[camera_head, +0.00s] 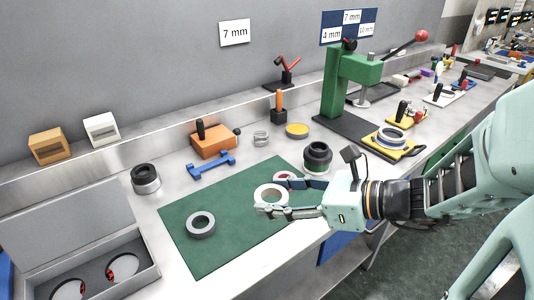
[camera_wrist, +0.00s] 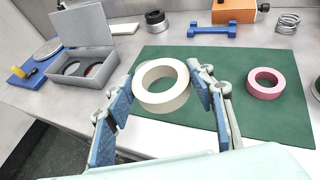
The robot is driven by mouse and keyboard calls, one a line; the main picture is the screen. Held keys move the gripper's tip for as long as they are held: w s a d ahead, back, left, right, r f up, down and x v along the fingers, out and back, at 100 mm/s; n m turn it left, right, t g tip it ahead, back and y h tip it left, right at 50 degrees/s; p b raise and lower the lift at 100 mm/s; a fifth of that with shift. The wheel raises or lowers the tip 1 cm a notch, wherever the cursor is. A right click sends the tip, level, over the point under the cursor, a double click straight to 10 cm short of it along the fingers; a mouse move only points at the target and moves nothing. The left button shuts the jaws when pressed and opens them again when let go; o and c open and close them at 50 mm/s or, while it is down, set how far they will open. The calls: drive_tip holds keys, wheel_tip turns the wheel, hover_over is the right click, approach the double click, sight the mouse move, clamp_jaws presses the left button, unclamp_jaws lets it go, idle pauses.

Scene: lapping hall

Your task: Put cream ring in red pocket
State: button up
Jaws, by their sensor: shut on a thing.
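The cream ring (camera_wrist: 161,86) is a thick pale ring between the two blue-padded fingers of my gripper (camera_wrist: 160,92) in the wrist view. My gripper is shut on its outer sides. In the head view the cream ring (camera_head: 271,195) shows at the fingertips of my gripper (camera_head: 275,197), over the green mat; I cannot tell how high it is. I cannot tell which one is the red pocket.
A grey ring (camera_head: 201,224) and a pink ring (camera_wrist: 265,83) lie on the green mat (camera_head: 235,250). A blue bar tool (camera_head: 211,165) lies behind the mat. A green press (camera_head: 350,85) stands at the back right.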

drive_tip(key=shift+m+t+h, duration=0.4)
drive_tip(key=shift+m, duration=0.1)
drive_tip(key=w+d+f, duration=0.3)
drive_tip(key=w, duration=0.1)
drive_tip(key=w+d+f, duration=0.3)
drive_tip(key=w, duration=0.1)
drive_tip(key=w+d+f, duration=0.3)
drive_tip(key=w, duration=0.1)
drive_tip(key=shift+d+f, duration=0.15)
drive_tip(key=shift+f, duration=0.2)
wheel_tip(320, 180, up, 17)
drive_tip(key=p, duration=2.3)
drive_tip(key=shift+s, duration=0.15)
drive_tip(key=shift+f, duration=0.15)
